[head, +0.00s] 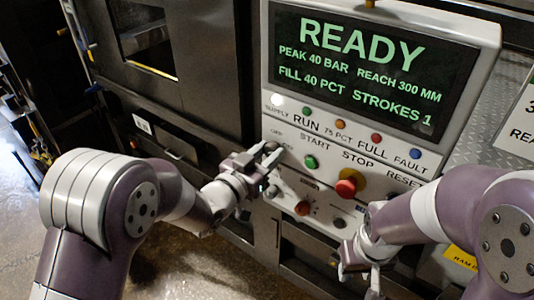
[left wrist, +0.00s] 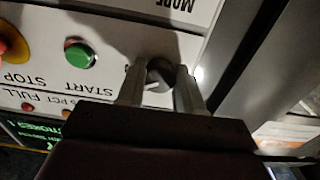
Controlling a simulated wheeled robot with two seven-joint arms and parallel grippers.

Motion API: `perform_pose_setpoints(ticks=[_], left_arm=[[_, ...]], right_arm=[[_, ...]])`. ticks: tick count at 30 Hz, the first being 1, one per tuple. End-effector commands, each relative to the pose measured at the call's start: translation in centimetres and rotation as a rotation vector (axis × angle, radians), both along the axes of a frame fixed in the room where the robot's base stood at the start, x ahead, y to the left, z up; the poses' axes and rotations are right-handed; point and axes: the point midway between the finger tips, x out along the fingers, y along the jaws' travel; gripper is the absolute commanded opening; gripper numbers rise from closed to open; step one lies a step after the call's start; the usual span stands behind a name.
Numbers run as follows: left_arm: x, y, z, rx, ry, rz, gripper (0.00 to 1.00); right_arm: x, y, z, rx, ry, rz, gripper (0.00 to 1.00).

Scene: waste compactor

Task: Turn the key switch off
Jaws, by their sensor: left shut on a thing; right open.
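The key switch (left wrist: 160,72) is a dark round knob with a pale key edge, on the light control panel (left wrist: 40,75) beside the green START button. My left gripper (left wrist: 160,80) has one finger on each side of it and is shut on it. In the head view my left gripper (head: 270,155) is at the panel's left edge, under the SUPPLY lamp, and largely covers the switch. The exact key angle is hard to tell. My right gripper (head: 362,268) is open and empty, low in front of the panel.
The display (head: 365,65) reads READY; the SUPPLY lamp (head: 277,99) glows white. Close right of my left gripper are the green START button (head: 310,162) and the red STOP button (head: 347,185) on a yellow base.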

Motion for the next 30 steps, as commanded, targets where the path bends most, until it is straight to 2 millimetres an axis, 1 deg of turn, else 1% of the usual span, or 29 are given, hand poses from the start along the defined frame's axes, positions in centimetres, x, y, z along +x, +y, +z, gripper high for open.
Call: perform_pose_setpoints(ticks=[8,19,30], left_arm=[[0.0,0.0,-0.1,-0.108,0.076,0.001,0.05],[0.0,0.0,0.0,-0.383,0.275,0.000,0.05],[0.0,-0.1,0.2,-0.645,0.464,0.000,0.05]], right_arm=[[0.0,0.0,-0.8,0.000,0.000,0.000,0.43],[0.0,0.0,-2.0,0.000,0.000,0.000,0.43],[0.0,0.0,-2.4,0.000,0.000,0.000,0.43]])
